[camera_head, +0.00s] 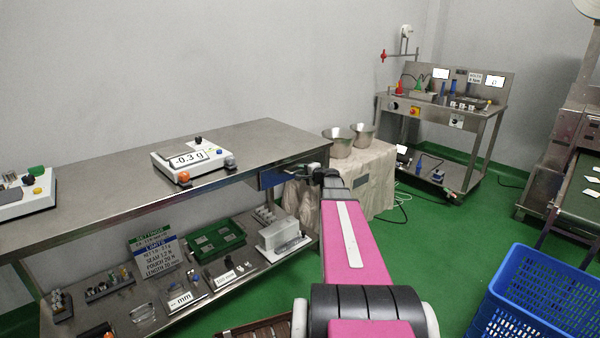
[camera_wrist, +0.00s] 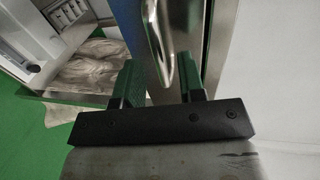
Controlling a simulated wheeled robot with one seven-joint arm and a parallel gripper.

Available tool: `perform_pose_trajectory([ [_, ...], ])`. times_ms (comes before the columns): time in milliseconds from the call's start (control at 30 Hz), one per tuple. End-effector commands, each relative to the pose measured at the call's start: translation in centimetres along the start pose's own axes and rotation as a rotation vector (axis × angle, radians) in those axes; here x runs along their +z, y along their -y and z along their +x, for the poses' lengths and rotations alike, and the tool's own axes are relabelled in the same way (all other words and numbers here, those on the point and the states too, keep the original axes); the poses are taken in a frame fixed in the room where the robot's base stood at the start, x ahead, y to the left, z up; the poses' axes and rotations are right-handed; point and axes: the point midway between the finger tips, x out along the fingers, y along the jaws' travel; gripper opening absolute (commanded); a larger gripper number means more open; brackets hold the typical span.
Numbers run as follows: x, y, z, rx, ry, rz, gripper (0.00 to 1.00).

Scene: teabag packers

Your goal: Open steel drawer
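The steel drawer (camera_head: 270,178) sits under the right end of the steel table, with a blue front panel. In the wrist view, its blue panel (camera_wrist: 128,20) and a curved steel handle (camera_wrist: 158,35) show ahead of my gripper. My gripper (camera_wrist: 162,82) is open, its two dark fingers apart, with the handle's near end in the gap between them. I cannot tell whether either finger touches the handle. In the head view, my gripper (camera_head: 318,172) is beside the table's right end, partly hidden by my own pink arm. The drawer looks shut.
A cloth-covered stand (camera_head: 375,170) with two steel bowls is close to the right of my gripper. A blue crate (camera_head: 535,300) is at the lower right. Green floor between them is clear.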

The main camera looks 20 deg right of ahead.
Motion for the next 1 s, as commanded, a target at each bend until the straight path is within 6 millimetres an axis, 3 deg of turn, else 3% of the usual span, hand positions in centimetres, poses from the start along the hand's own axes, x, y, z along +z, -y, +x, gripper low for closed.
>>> perform_pose_trajectory([
  [200, 0.0, 0.0, 2.4, 0.0, 0.001, 0.0, 0.37],
  [567, 0.0, 0.0, 2.7, 0.001, 0.0, 0.0, 0.37],
  [700, 0.1, 0.0, 2.7, 0.001, 0.001, -0.001, 0.0],
  [1000, -0.2, -0.1, 2.4, 0.001, 0.001, -0.001, 0.0],
])
